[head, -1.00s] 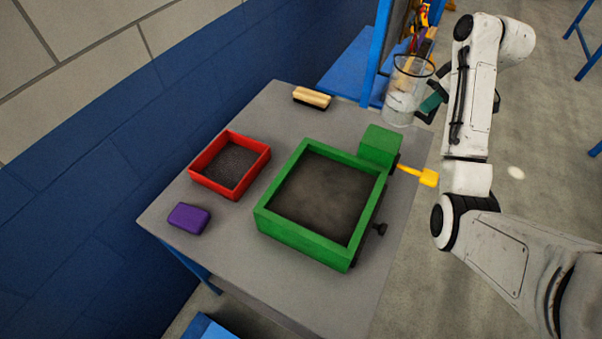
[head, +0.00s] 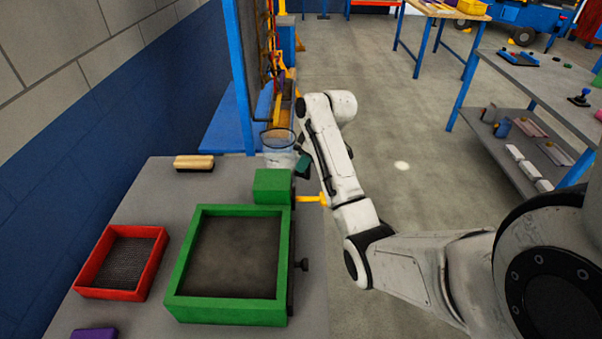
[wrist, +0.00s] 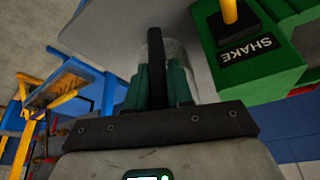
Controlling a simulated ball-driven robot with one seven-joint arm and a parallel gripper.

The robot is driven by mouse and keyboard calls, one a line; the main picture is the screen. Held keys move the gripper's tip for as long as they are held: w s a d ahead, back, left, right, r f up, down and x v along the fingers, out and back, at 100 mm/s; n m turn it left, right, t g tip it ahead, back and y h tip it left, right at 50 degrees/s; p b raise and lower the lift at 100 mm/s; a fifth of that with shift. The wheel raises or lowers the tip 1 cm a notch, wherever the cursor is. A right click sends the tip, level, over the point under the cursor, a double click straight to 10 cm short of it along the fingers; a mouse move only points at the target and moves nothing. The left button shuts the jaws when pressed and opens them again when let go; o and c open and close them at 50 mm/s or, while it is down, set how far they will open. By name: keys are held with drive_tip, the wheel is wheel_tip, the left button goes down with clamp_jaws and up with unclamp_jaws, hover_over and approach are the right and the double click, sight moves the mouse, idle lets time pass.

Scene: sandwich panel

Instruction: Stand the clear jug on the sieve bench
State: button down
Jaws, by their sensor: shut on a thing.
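The clear jug (head: 277,148) has a dark rim and shows at the far end of the grey sieve bench (head: 165,222), just behind the green block of the sieve. My gripper (head: 301,164) is at its right side, with teal fingers. In the wrist view the fingers (wrist: 158,90) are closed about a dark upright bar, seemingly the jug's handle, with the clear jug wall (wrist: 182,58) behind. The jug looks upright. I cannot tell whether its base touches the bench top.
A green-framed sieve (head: 183,265) with a yellow lever (head: 311,198) fills the bench's right half. A red tray (head: 92,291), a wooden brush (head: 194,162) and a purple block (head: 94,334) lie left. A blue post (head: 238,80) stands behind.

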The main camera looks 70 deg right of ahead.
sight(304, 174)
drive_tip(key=shift+f, duration=2.2)
drive_tip(key=c, duration=1)
unclamp_jaws()
drive_tip(key=shift+f, duration=0.1)
drive_tip(key=p+v, duration=0.1)
drive_tip(key=v, duration=1.1)
drive_tip(key=shift+s, duration=0.1)
